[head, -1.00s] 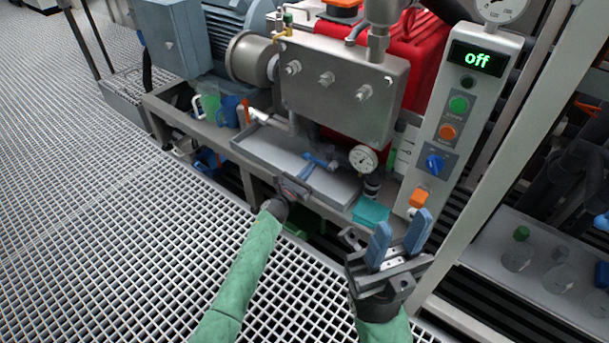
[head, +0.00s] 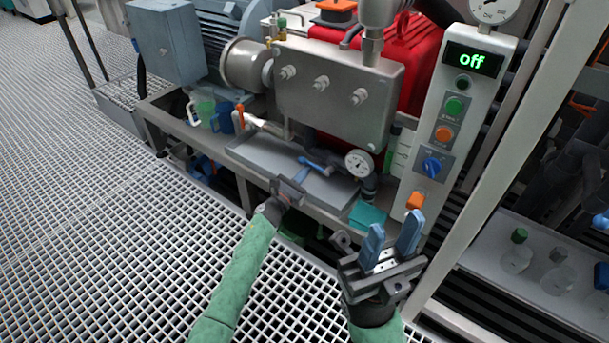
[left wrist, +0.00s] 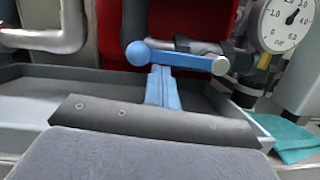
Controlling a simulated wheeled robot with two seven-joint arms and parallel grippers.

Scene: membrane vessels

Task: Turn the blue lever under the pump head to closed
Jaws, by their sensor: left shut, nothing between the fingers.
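The blue lever (head: 317,163) sits under the steel pump head (head: 335,95), above the grey tray (head: 255,151). In the left wrist view the blue lever (left wrist: 185,58) lies nearly level across the picture, with a ball at its left end and a pale round cap at its right. My left gripper (head: 300,174) is shut and empty, in front of and just below the lever. Its blue fingertips (left wrist: 163,80) overlap the lever's underside in the wrist view; I cannot tell whether they touch. My right gripper (head: 392,238) is open and empty, right of the tray and nearer me.
A pressure gauge (head: 359,163) stands just right of the lever. An orange-handled valve (head: 240,117) and a blue jug (head: 224,118) are at the left. A teal cloth (head: 367,214) lies at the bench's front. The control post (head: 455,125) reads "off".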

